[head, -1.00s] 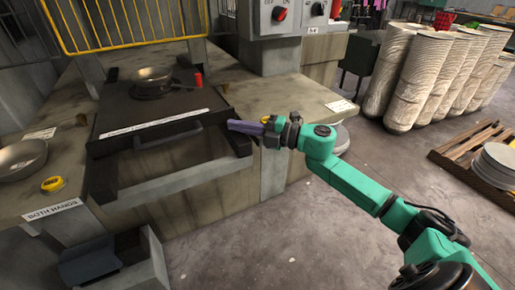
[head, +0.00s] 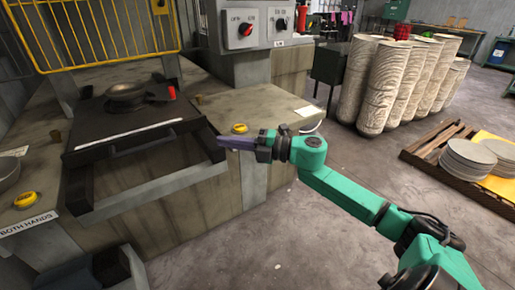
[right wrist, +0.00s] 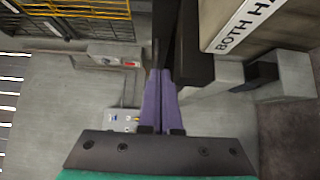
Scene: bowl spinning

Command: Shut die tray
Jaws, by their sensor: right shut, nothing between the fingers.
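The die tray (head: 95,150) is a dark flat slab with a white label strip and a bar handle (head: 145,139) on its front. It sits on the press bed in the head view, with two dark rails jutting forward past its front. A metal bowl (head: 127,93) stands on it. My right gripper (head: 219,142) has purple fingers, shut and empty, at the front end of the right-hand rail (head: 205,143). Whether they touch it I cannot tell. In the right wrist view the shut fingers (right wrist: 160,75) point along a dark edge. My left gripper is out of view.
Yellow buttons stand on the bed at right (head: 240,128) and left (head: 25,200). A red cylinder (head: 172,93) is beside the bowl. A yellow guard (head: 90,35) hangs above. A control box (head: 250,22) stands behind.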

